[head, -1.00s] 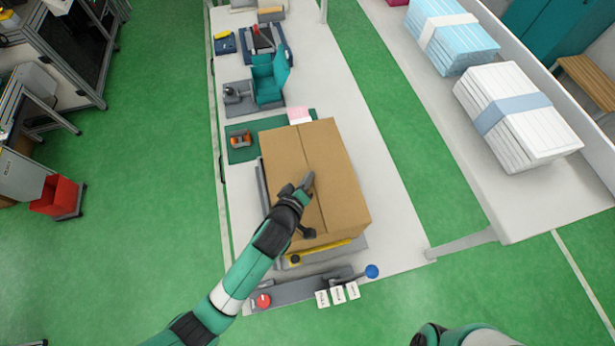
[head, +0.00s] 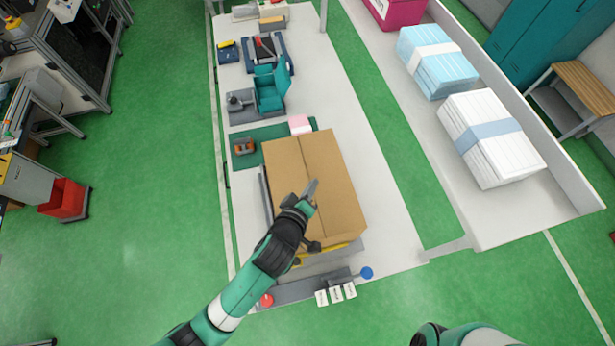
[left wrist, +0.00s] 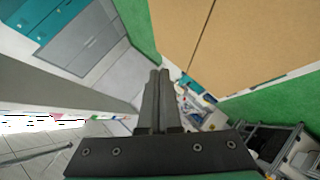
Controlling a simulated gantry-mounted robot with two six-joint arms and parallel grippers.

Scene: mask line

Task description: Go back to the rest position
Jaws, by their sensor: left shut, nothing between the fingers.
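My left gripper (head: 309,190) is over the closed cardboard box (head: 335,170) in the head view. Its fingers are together with nothing between them; whether they touch the box top cannot be told. In the left wrist view the shut fingers (left wrist: 158,100) point up the picture, and the brown box face (left wrist: 240,40) fills the upper right. My right gripper is not in view; only part of my right arm shows at the bottom edge of the head view.
The box stands on the white bench (head: 385,215). Behind it are a pink stack (head: 300,124), a green mat (head: 275,139) and a teal holder (head: 270,92). A lever with a blue knob (head: 366,272) is at the bench's front. Bundled stacks (head: 490,138) lie on the right-hand shelf.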

